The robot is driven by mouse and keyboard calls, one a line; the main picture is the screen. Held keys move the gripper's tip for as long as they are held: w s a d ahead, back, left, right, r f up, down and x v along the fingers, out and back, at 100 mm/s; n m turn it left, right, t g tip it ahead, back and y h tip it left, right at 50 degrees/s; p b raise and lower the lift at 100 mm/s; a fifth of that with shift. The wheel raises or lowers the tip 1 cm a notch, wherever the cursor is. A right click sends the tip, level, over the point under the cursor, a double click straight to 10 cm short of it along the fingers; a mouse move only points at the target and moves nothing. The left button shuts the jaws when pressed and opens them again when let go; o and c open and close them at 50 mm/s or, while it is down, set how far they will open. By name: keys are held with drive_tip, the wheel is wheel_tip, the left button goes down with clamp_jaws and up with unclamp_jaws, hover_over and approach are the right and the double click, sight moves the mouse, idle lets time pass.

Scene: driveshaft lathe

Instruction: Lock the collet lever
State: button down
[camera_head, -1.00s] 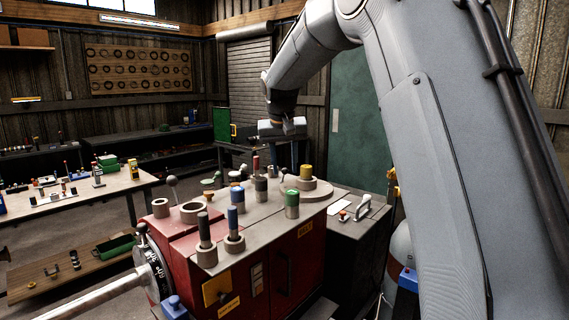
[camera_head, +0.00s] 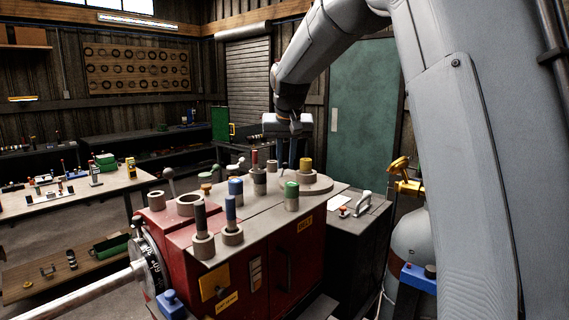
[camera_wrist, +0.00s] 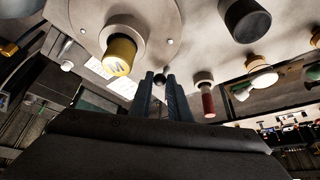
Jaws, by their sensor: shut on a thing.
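My gripper (camera_head: 287,162) points down above the back of the red machine (camera_head: 240,280), just left of a yellow-topped post in the body view. In the wrist view its two dark fingers (camera_wrist: 160,84) are close together. A dark ball knob (camera_wrist: 158,81) shows at the fingertips and between them, and the fingers are shut on it. The rest of this lever is hidden by the fingers. I cannot tell how far the lever is turned.
Close around the gripper stand the yellow-topped post (camera_head: 306,164), a green-topped post (camera_head: 292,196), a blue-topped post (camera_head: 236,190) and a red-handled post (camera_wrist: 207,100). A grey ball lever (camera_head: 170,180) stands at left. A green door (camera_head: 360,120) is behind.

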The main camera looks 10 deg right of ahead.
drive_tip(key=c, duration=1.7)
unclamp_jaws()
drive_tip(key=shift+o, duration=0.2)
drive_tip(key=b+v, duration=0.2)
drive_tip(key=v, duration=0.6)
drive_tip(key=shift+s+f, duration=0.1)
